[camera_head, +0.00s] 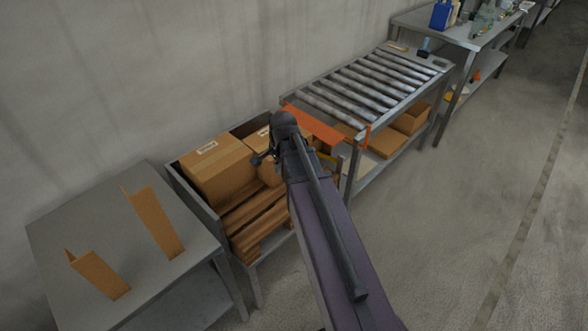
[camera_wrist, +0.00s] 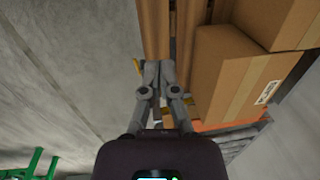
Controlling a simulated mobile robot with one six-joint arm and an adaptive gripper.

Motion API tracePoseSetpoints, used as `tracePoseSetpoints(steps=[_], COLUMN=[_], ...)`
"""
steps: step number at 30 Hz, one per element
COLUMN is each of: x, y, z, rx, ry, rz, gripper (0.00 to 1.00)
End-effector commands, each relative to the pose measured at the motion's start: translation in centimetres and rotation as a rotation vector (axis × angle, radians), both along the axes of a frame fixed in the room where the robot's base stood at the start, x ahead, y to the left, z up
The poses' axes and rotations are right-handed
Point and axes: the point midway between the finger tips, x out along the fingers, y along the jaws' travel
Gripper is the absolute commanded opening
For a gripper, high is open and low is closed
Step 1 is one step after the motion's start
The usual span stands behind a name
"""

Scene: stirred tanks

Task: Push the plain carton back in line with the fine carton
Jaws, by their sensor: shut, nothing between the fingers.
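Two brown cartons stand side by side in a grey-walled bay. The left one in the head view (camera_head: 216,170) has a white label on top; in the wrist view it is at the upper right (camera_wrist: 275,18). The other (camera_head: 264,142), beside the roller table, is partly hidden by my arm; in the wrist view (camera_wrist: 235,75) it stands further out toward the aisle, so I take it for the plain carton. My gripper (camera_head: 260,159) is at its front, shut and empty. Its fingertips (camera_wrist: 154,66) are left of its front edge in the wrist view; contact cannot be told.
Brown slats (camera_head: 255,215) lie in front of the cartons. A roller table (camera_head: 365,85) with an orange edge (camera_head: 313,124) stands to the right. A grey table (camera_head: 110,245) with two bent cardboard pieces is at left. The floor (camera_head: 440,200) at right is clear.

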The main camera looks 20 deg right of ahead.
Motion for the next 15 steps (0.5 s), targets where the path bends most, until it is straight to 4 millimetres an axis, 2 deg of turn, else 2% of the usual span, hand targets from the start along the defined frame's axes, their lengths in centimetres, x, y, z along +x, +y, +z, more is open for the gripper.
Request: tracePoseSetpoints(steps=[1, 15], x=[1.0, 6.8], y=[-1.0, -9.4], z=[-1.1, -5.6], rx=[0.013, 0.172], ry=[-0.003, -0.013], rz=[-0.085, -0.932], gripper=[0.00, 0.00])
